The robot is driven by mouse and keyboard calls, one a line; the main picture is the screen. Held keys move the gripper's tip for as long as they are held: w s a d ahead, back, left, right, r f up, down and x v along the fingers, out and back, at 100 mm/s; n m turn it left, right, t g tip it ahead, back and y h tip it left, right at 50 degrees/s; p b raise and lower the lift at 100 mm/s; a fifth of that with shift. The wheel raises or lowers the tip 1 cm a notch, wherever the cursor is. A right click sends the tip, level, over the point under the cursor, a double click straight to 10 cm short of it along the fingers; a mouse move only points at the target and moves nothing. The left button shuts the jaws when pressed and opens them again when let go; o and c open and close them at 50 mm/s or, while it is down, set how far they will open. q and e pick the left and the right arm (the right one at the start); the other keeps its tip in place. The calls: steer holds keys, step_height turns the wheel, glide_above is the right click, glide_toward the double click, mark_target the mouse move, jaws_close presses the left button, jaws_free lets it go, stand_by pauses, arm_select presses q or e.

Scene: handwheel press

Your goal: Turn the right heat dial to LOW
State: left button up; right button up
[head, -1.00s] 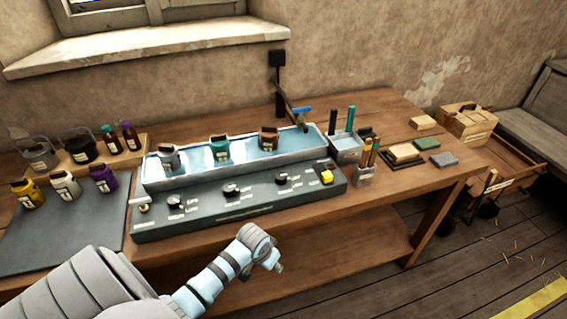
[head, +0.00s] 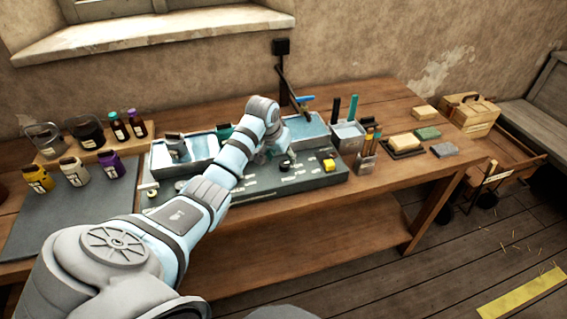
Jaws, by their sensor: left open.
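The dark control panel (head: 318,176) runs along the front of the long water trough (head: 308,128). The right heat dial (head: 285,166) is the small dark knob near the panel's right end; it is largely hidden by my left gripper. Its pale label marks show beside it, too small to read. My left gripper (head: 278,154) is open, pointing down just above or at this dial; I cannot tell whether it touches. The left dial (head: 180,185) shows at the panel's left part. The middle dial is mostly covered by my left arm. My right gripper is not in view.
A yellow switch (head: 329,165) sits right of the dial. The table front at right is clear.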

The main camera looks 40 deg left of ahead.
mark_target(284, 163)
arm_select(q)
steer(key=x, duration=0.4)
steer(key=shift+w+f+b, duration=0.1)
steer(key=shift+f+b, duration=0.15)
steer(key=shift+b, duration=0.1)
steer(key=shift+r, duration=0.1)
steer(key=shift+c, duration=1.2)
steer(key=c, duration=0.9)
